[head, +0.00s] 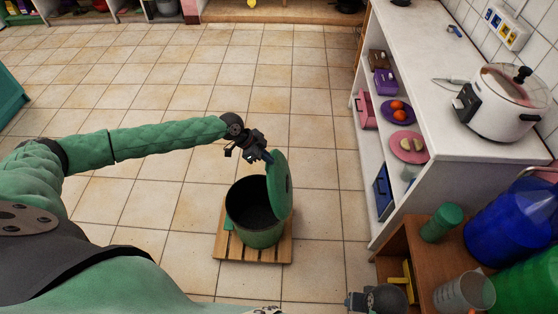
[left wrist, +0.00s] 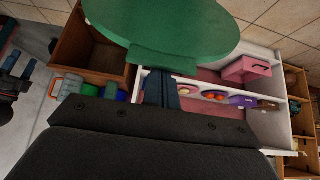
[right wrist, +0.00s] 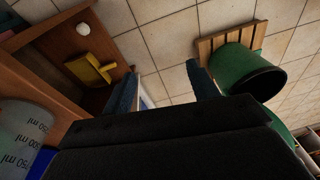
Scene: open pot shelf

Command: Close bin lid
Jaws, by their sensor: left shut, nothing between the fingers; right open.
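The green bin (head: 256,236) stands on a wooden slatted base (head: 226,246), and its dark inside shows. Its round green lid (head: 281,186) is open, standing nearly upright at the bin's right side. My left gripper (head: 265,157) is shut and empty, at the lid's upper left edge; I cannot tell if they touch. In the left wrist view the lid (left wrist: 165,22) is just beyond the shut fingers (left wrist: 160,90). My right gripper (right wrist: 162,84) is open and empty in the right wrist view, with the bin (right wrist: 243,70) beyond it to the right.
A white shelf unit (head: 362,190) with plates and fruit stands to the right, with a white cooker (head: 500,103) on top. A brown wooden cabinet (head: 408,240) at lower right bears a blue bottle (head: 512,222) and cups. The tiled floor left of the bin is clear.

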